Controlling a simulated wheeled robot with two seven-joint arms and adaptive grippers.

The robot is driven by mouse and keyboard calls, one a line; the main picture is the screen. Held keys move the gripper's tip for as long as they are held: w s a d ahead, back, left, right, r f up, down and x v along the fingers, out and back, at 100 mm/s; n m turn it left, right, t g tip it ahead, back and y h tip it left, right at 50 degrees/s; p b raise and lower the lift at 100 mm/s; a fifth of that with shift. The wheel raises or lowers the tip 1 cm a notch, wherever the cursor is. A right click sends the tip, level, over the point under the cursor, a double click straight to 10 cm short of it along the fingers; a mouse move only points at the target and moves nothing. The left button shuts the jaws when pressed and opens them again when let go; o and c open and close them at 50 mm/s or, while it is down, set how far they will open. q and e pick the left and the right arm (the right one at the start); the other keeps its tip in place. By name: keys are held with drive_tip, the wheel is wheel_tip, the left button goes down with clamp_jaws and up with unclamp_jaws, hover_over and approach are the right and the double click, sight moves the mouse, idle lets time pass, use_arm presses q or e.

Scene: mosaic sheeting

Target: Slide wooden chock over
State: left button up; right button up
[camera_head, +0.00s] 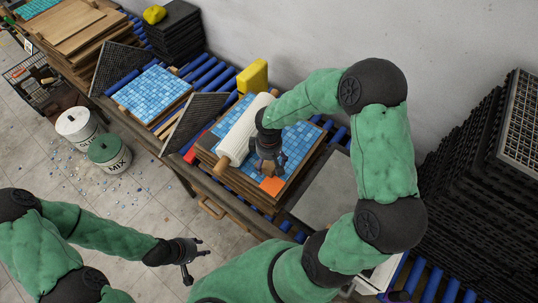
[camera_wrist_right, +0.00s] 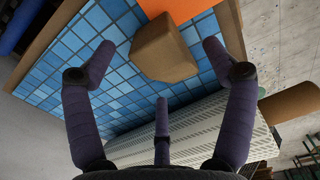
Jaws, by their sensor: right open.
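The wooden chock (camera_wrist_right: 162,50) is a brown faceted block on the blue mosaic sheet (camera_wrist_right: 75,65). It lies beside an orange patch (camera_wrist_right: 180,8). My right gripper (camera_head: 268,165) is open over the sheet. In the right wrist view its fingers (camera_wrist_right: 155,65) are spread, with the chock ahead between their tips and no clear contact. In the head view the gripper hides most of the chock. A white perforated roll on a wooden core (camera_head: 243,130) lies across the sheet, beside the gripper. My left gripper (camera_head: 192,260) is open and empty, out over the floor.
The sheet tops a stack of boards on a bench with blue rollers (camera_head: 207,72). A yellow block (camera_head: 252,76) stands behind it. A grey panel (camera_head: 325,200) lies to the right, near tall dark crates (camera_head: 470,150). White and green buckets (camera_head: 108,151) stand on the floor.

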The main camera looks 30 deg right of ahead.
drive_tip(key=shift+f, duration=0.55)
drive_tip(key=c, duration=1.3)
drive_tip(key=shift+w+d, duration=0.6)
drive_tip(key=shift+w, duration=0.6)
drive_tip(key=shift+w+d, duration=0.55)
drive_tip(key=shift+w, duration=0.7)
drive_tip(key=shift+w+d, duration=0.6)
drive_tip(key=shift+w, duration=0.6)
drive_tip(key=o, duration=1.3)
